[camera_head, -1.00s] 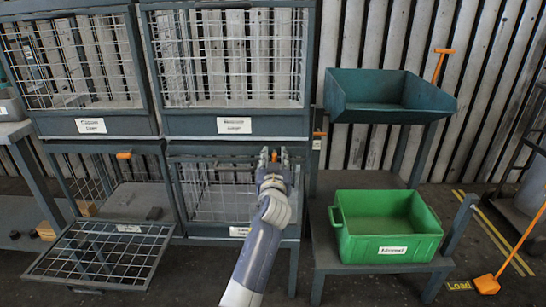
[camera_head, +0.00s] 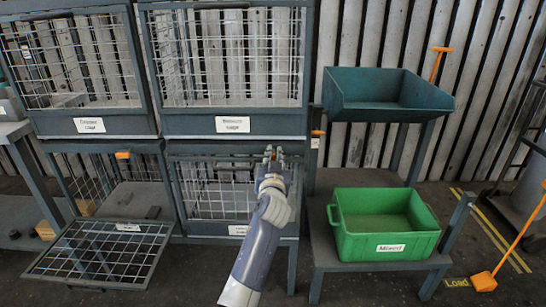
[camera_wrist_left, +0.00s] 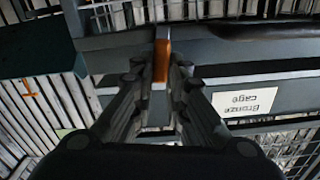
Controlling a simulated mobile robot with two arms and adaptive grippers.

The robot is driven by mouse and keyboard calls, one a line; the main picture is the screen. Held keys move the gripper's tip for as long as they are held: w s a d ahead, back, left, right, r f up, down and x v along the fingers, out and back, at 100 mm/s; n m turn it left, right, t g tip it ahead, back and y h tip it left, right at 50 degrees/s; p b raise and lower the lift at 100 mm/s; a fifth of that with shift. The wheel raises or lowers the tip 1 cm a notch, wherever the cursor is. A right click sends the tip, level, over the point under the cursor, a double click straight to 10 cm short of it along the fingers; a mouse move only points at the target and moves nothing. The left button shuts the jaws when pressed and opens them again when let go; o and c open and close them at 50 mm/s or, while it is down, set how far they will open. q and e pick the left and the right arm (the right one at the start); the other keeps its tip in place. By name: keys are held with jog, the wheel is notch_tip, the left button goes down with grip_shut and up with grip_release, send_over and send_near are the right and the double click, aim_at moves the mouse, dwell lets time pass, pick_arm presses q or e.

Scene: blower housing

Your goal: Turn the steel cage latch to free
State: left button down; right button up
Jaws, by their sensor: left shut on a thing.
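The lower right cage (camera_head: 217,199) has a wire front panel that stands upright and closed; its label (camera_head: 237,230) is too blurred to read. An orange latch handle (camera_wrist_left: 161,62) is at the top right of this cage's front. My left gripper (camera_head: 273,154) is at that corner, shut on the latch handle. In the left wrist view the handle lies between the two fingers (camera_wrist_left: 160,85), along their line. The fingers hide part of the latch in the head view. My right gripper is not in view.
The bronze cage (camera_head: 233,125) is directly above, the copper cage (camera_head: 90,125) above left. The lower left cage's door (camera_head: 100,250) hangs lowered outward. A green bin marked Mixed (camera_head: 388,249) stands on a low bench at right, with a dark teal bin (camera_head: 385,112) above.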

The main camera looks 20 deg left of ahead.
pick_arm(q)
jog(key=shift+r+m, duration=0.1)
jog(key=shift+m, duration=0.8)
jog(key=m+p, duration=0.1)
jog(key=m, duration=0.3)
jog(key=m+p, duration=0.1)
jog(key=m, duration=0.2)
jog(key=shift+d+p, duration=0.25)
jog(key=shift+p, duration=0.05)
jog(key=shift+w+d+f+m+p, duration=0.15)
jog(key=shift+m+p, duration=0.25)
jog(key=shift+m, duration=0.85)
jog(key=shift+s+a+f+m+p, duration=0.15)
jog(key=shift+m+p, duration=0.25)
jog(key=shift+m, duration=0.8)
jog(key=shift+w+d+f+m+p, duration=0.15)
jog(key=shift+m+p, duration=0.25)
jog(key=shift+m, duration=0.85)
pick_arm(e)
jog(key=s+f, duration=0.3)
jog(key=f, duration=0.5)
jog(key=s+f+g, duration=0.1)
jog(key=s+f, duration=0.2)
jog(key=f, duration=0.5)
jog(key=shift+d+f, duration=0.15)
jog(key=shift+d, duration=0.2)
pick_arm(q)
jog(key=c, duration=1.6)
grip_release()
